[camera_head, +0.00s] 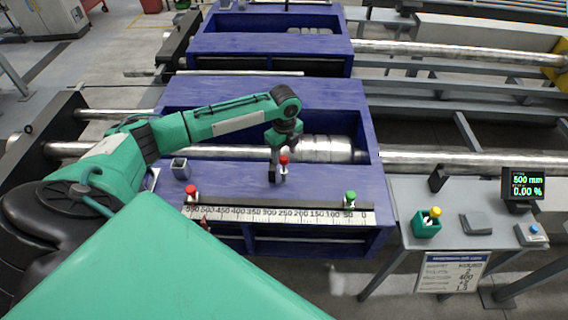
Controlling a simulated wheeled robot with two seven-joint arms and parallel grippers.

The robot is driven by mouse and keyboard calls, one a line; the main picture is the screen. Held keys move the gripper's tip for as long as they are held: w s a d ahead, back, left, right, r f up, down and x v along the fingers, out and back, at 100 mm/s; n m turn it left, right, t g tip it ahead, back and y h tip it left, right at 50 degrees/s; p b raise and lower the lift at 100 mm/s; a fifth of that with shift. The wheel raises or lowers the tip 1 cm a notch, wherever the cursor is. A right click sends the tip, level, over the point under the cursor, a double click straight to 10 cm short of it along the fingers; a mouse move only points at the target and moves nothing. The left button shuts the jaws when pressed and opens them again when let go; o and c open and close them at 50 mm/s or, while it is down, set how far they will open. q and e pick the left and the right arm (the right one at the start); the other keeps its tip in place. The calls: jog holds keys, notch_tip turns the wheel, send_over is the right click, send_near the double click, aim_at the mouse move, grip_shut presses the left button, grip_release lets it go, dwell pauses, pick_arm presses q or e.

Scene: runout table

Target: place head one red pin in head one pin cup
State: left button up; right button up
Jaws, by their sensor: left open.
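My left gripper (279,168) reaches over the near blue machine housing (225,174) with its fingers pointing down. It is open. A pin with a red head (284,160) shows right at its fingertips; I cannot tell if the fingers touch it. Another red-headed pin (191,190) stands at the high-number left end of the ruler rail. A small grey square cup (180,168) stands on the blue top, left of the gripper and behind that pin. Its inside is too small to make out. My right gripper is not in view.
A green-headed pin (350,197) stands near the ruler's (280,215) zero end. A steel roller (327,149) lies in the opening right of the gripper. On the grey side table (400,200) are a green box with a yellow-headed pin (427,225) and a display (523,184).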

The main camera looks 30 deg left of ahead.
aim_at(284, 157)
pick_arm(q)
jog(key=shift+f+p, duration=0.35)
jog(key=shift+f, duration=1.25)
jog(key=c, duration=1.1)
grip_shut()
jog(key=shift+r, duration=0.15)
